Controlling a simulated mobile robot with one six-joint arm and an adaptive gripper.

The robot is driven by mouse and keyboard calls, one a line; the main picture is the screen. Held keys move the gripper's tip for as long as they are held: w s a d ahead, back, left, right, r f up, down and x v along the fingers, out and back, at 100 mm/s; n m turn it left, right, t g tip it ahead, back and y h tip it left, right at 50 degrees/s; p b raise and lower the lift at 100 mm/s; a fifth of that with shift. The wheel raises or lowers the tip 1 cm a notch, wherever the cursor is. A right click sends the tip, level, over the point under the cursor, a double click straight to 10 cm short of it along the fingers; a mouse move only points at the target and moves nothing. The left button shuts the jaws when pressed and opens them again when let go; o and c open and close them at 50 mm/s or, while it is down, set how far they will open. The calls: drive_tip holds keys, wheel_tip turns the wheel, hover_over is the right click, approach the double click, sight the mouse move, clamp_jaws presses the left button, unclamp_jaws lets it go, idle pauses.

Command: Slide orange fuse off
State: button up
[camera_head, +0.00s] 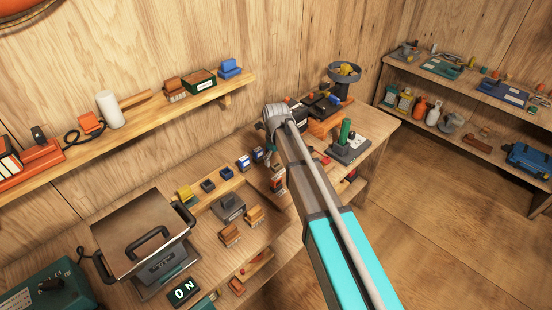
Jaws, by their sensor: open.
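My gripper (271,157) is small in view, below the grey wrist at the far end of my arm, and my arm partly covers it. It is open, and I see nothing held in it. A small orange-red piece with dark and pale parts (277,184) stands on the bench just below the gripper, close to the arm's left edge. It may be the orange fuse, but it is too small to be sure. I cannot tell whether the gripper touches it.
Blue-and-white pieces (243,163) stand left of the gripper. Yellow (185,193) and blue (227,173) blocks sit on a wooden strip. Brown brushes (230,235) and a lidded metal box (145,232) stand nearer. A wall shelf (150,121) runs behind. The floor at right is clear.

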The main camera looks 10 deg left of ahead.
sight(276, 178)
drive_tip(key=shift+f+b, duration=5.2)
drive_tip(key=shift+f, duration=0.35)
drive_tip(key=c, duration=1.2)
drive_tip(key=shift+r+p, duration=2.15)
drive_tip(key=shift+r, duration=0.05)
